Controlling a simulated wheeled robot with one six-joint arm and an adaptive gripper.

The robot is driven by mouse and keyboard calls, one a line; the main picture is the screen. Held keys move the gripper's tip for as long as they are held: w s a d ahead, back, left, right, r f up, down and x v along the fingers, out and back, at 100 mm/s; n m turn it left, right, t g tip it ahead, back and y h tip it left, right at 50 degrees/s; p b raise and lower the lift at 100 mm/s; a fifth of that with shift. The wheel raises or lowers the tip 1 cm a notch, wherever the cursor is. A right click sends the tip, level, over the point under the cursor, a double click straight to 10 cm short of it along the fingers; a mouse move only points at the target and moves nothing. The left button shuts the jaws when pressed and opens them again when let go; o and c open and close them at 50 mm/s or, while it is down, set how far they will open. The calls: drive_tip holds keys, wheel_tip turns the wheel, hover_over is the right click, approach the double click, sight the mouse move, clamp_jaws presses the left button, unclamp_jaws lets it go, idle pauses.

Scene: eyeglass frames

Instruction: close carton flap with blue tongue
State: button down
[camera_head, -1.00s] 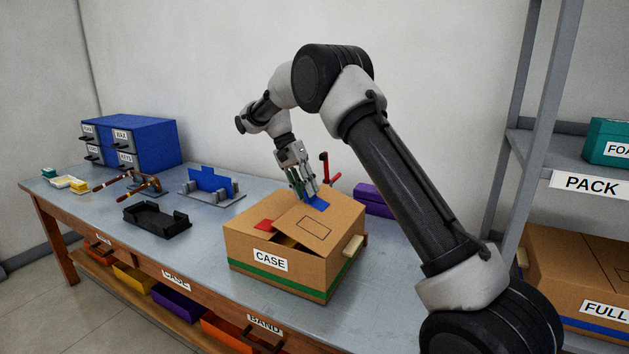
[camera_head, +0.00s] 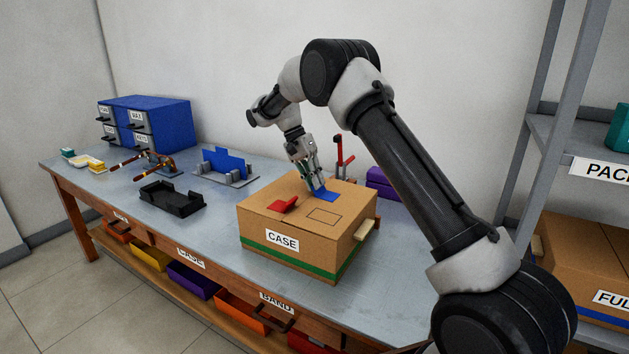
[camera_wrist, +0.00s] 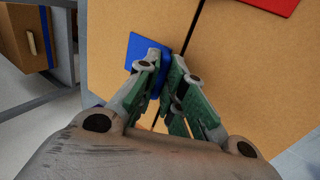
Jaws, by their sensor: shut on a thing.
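The carton (camera_head: 305,245), labelled CASE with a green stripe, stands on the workbench. Its top flaps lie about flat, with a narrow dark seam between them in the wrist view. The blue tongue (camera_head: 328,197) lies on the flap with the printed rectangle (camera_head: 323,215); it also shows in the wrist view (camera_wrist: 134,50). A red tongue (camera_head: 283,204) is on the other flap. My gripper (camera_head: 318,188) is over the top at the blue tongue, its fingers (camera_wrist: 163,62) close together and shut at the tongue's edge. The fingers hide part of the blue tongue.
A red upright clamp-like tool (camera_head: 341,150) and a purple box (camera_head: 383,183) stand behind the carton. A black tray (camera_head: 172,200), a blue stand (camera_head: 226,163) and eyeglass frames (camera_head: 150,163) are to the left. A shelf rack (camera_head: 545,140) is at right.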

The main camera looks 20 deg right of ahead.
drive_tip(key=c, duration=0.9)
unclamp_jaws()
drive_tip(key=v, duration=1.2)
drive_tip(key=shift+w+a, duration=0.1)
